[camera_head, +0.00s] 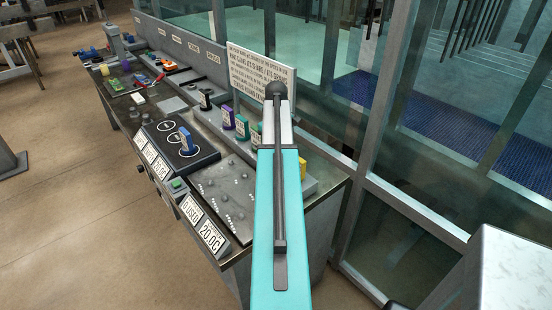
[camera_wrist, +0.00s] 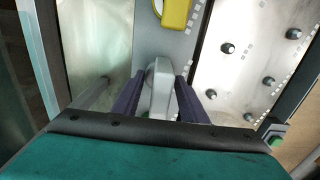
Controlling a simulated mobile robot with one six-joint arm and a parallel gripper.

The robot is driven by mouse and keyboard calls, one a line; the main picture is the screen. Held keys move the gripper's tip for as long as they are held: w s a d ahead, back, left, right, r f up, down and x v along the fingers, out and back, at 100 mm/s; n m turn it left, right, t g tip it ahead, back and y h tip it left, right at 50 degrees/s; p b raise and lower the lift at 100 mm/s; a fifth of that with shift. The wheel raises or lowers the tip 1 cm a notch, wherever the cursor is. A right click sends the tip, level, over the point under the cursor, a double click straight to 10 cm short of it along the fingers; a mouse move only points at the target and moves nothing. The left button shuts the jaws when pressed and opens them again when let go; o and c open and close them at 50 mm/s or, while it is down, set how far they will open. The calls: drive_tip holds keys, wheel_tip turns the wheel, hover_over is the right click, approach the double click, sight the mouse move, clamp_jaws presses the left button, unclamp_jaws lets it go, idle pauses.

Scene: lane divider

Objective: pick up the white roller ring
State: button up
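In the wrist view a pale grey-white rounded piece (camera_wrist: 160,88), which looks like the white roller ring, stands on the grey ledge of the console. My gripper (camera_wrist: 160,80) has its two dark purple fingers apart, one on each side of this piece. A thin gap seems to show between the piece and the fingers, so I see no clear grip. In the head view my teal and grey arm hides both the gripper and the piece.
A yellow tag (camera_wrist: 176,12) stands close beyond the fingers. A studded metal panel (camera_wrist: 255,55) lies to the right. In the head view purple (camera_head: 228,118) and green (camera_head: 242,127) tags line the ledge, with a sign (camera_head: 262,80) and glass behind.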

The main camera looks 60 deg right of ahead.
idle(0.5)
clamp_jaws()
drive_tip(key=shift+r, duration=0.1)
drive_tip(key=shift+r+b, duration=0.8)
drive_tip(key=shift+r, duration=0.75)
drive_tip(key=s+a+r+b, duration=0.1)
drive_tip(key=s+a+b, duration=0.2)
drive_tip(key=s+a, duration=0.4)
drive_tip(key=a, duration=0.7)
drive_tip(key=shift+a+r+b, duration=0.15)
drive_tip(key=shift+r+b, duration=0.15)
drive_tip(key=shift+r, duration=0.05)
